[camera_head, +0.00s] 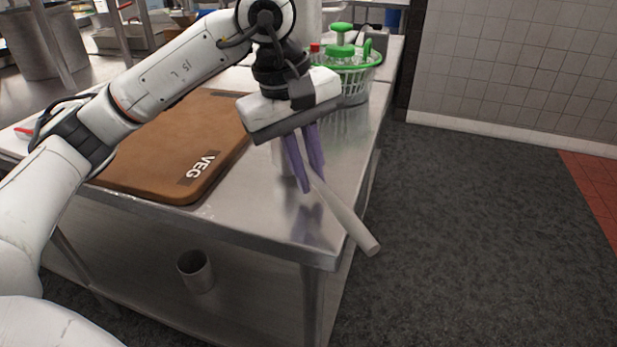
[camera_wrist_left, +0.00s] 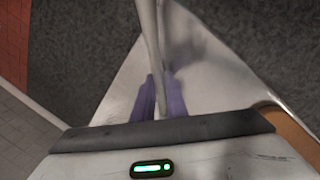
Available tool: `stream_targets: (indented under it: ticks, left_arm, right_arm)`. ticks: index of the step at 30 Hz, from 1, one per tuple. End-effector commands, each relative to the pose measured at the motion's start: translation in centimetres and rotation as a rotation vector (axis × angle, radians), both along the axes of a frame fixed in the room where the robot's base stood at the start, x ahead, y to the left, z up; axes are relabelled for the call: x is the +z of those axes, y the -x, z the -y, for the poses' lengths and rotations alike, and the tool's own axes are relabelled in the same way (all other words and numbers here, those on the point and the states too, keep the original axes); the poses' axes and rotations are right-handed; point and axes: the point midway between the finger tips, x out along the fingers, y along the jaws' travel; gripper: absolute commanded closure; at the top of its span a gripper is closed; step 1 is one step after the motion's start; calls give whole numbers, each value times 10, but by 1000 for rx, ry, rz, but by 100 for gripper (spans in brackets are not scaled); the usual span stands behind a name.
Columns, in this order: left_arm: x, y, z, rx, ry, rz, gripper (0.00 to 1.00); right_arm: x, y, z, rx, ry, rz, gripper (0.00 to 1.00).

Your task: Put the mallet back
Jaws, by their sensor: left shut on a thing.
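The mallet (camera_head: 345,215) shows as a pale grey handle that slants down to the right and sticks out past the table's right edge. Its head is hidden or unclear behind my gripper. My left gripper (camera_head: 308,188) has purple fingers shut on the mallet's handle, above the table's near right corner. In the left wrist view the handle (camera_wrist_left: 149,40) runs up from between the purple fingers (camera_wrist_left: 158,98). I cannot tell whether the mallet touches the table. My right gripper is in neither view.
A steel table (camera_head: 270,225) carries a brown VEG cutting board (camera_head: 150,165) to the left. A grey cup (camera_head: 196,272) is on the lower shelf. Open dark floor (camera_head: 480,230) lies to the right.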

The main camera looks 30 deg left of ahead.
Motion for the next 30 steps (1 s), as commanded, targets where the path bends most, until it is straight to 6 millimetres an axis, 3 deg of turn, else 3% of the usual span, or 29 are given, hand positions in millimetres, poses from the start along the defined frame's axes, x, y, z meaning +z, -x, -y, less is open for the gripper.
stream_targets:
  ticks: [3,13,14,17,25,30]
  left_arm:
    - [-11,0,0,0,1,1,100]
    - [-15,0,0,0,1,3,100]
    - [-14,0,0,0,1,1,83]
    - [-14,0,0,0,0,0,69]
    - [-13,0,0,0,0,0,69]
    - [1,1,-1,0,1,3,69]
  right_arm:
    - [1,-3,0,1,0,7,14]
    - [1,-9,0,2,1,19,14]
    - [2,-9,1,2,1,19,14]
    - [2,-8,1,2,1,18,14]
    - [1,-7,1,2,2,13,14]
    - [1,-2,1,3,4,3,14]
